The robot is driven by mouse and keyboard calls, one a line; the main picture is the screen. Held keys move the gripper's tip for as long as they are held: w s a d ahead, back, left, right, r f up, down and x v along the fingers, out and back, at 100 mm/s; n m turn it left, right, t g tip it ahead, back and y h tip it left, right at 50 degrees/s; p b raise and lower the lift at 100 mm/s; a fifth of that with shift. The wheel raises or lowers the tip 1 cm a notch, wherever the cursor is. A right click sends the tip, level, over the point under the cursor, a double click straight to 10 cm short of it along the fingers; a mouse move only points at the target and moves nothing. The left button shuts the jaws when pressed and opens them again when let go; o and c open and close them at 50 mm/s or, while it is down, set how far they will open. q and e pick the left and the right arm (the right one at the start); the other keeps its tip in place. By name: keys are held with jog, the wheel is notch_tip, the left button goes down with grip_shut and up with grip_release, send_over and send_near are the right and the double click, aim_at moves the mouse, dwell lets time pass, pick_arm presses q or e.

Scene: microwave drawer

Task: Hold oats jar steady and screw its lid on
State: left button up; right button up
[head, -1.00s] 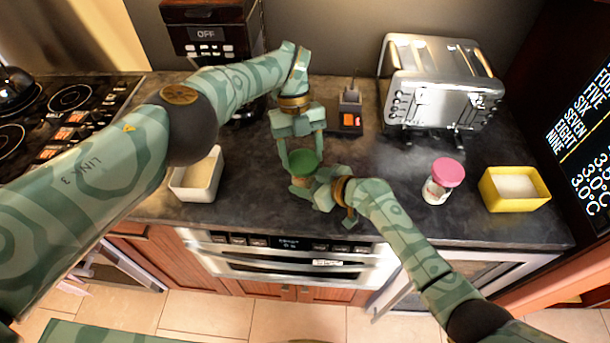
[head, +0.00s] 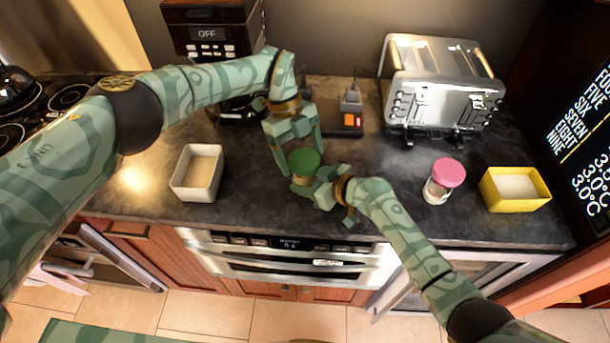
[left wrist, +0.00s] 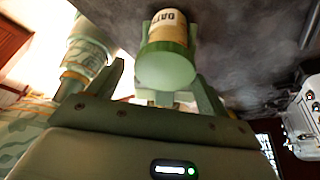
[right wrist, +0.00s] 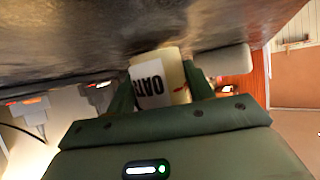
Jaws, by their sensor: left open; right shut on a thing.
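The oats jar (right wrist: 152,82) stands on the dark counter, its label showing in the right wrist view. Its green lid (head: 304,163) sits on top of it; it also shows in the left wrist view (left wrist: 168,65). I cannot tell how tightly the lid is on. My right gripper (head: 322,190) is shut on the jar's body from the right, below the lid. My left gripper (head: 296,158) is open just above the lid, with fingers apart on either side. In the left wrist view neither finger clearly touches the lid.
A white container (head: 198,174) stands left of the jar. A pink-lidded jar (head: 443,181) and a yellow container (head: 513,189) stand to the right. A toaster (head: 440,88) and a coffee maker (head: 212,28) are behind. The counter's front edge is close.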

pick_arm(q)
jog(key=n, duration=0.2)
jog(key=n+t+h, duration=0.1)
jog(key=n, duration=0.2)
jog(key=shift+t, duration=0.3)
jog(key=shift+d+n+t, duration=0.1)
jog(key=shift+n+t, duration=0.4)
jog(key=shift+n, duration=0.6)
jog(key=shift+n+t, duration=0.3)
jog(key=shift+n, duration=0.8)
jog(key=n+t, duration=0.1)
jog(key=n, duration=0.3)
jog(key=shift+t, duration=0.4)
jog(key=shift+r, duration=0.1)
jog(key=c, duration=1)
jog(key=shift+o, duration=0.2)
jog(key=shift+w, duration=0.1)
